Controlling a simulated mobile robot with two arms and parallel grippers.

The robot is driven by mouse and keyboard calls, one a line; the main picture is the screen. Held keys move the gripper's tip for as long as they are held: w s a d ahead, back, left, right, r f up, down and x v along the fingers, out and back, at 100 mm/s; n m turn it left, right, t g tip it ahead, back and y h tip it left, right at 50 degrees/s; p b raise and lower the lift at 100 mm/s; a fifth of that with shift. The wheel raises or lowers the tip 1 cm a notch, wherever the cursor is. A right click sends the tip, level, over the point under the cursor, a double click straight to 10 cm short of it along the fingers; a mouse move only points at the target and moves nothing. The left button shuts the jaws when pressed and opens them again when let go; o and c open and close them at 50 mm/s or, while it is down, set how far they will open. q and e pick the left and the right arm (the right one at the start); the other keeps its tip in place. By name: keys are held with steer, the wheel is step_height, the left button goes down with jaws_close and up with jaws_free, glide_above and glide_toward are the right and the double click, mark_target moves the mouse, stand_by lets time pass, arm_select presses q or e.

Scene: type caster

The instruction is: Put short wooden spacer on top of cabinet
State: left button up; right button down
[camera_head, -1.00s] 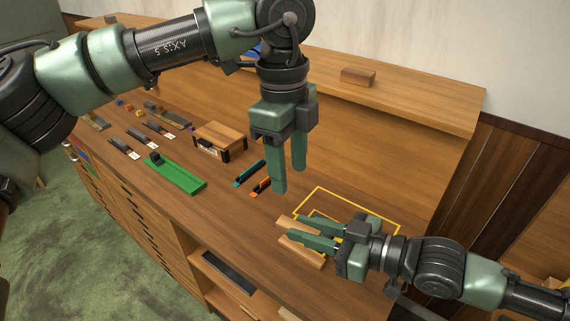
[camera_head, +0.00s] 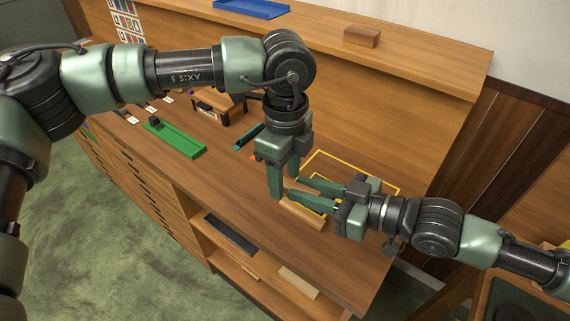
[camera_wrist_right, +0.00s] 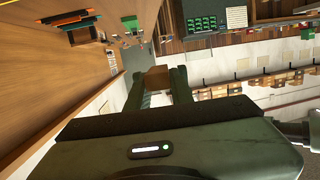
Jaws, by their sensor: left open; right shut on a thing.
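My right gripper (camera_head: 291,187) is shut on a small brown wooden piece (camera_wrist_right: 158,78), seen at its fingertips in the right wrist view. In the head view that piece is hidden behind my left gripper (camera_head: 284,186), which is open, points down and overlaps the right fingertips in the picture. I cannot tell whether the two grippers touch. Another wooden strip (camera_head: 304,217) lies on the worktop below the right gripper. A wooden cabinet with a raised ledge (camera_head: 425,72) runs along the back; a wooden block (camera_head: 361,37) sits on that ledge.
A blue tray (camera_head: 250,9) stands on the ledge, left of the block. A green tray (camera_head: 176,139) and a small wooden box (camera_head: 218,105) are on the worktop to the left. A yellow outline (camera_head: 350,167) marks the worktop behind the right gripper. Lower open shelves hold a light board (camera_head: 299,282).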

arm_select(q)
steer(key=shift+c, duration=0.3)
steer(key=c, duration=1)
arm_select(e)
steer(key=c, duration=1.2)
jaws_free()
steer(key=shift+o, duration=0.2)
